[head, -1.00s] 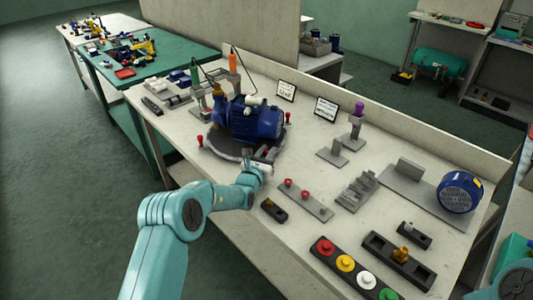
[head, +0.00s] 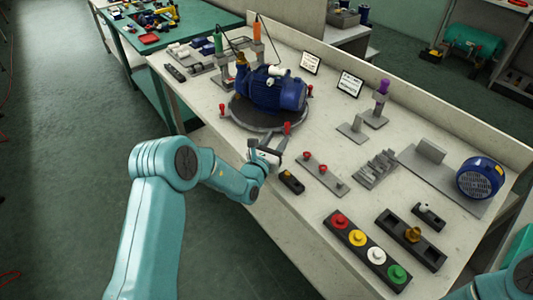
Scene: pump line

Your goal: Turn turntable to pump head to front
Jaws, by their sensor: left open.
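The turntable (head: 247,114) is a dark round disc on the bench with red knobs around its rim. The blue pump (head: 279,91) stands on it, its brass fitting (head: 241,63) at the far left and its motor end towards the right. A red knob (head: 287,128) stands at the turntable's near right edge. Another red knob (head: 222,109) is at its left edge, and a third (head: 310,90) is at the right. My left gripper (head: 275,149) is open just in front of the near knob, apparently apart from it. My right gripper is out of view.
A rail with red buttons (head: 323,173) and a small dark block (head: 291,181) lie right of my left gripper. A strip of coloured buttons (head: 367,250) lies nearer. Orange and green tools (head: 258,34) with cables stand behind the pump.

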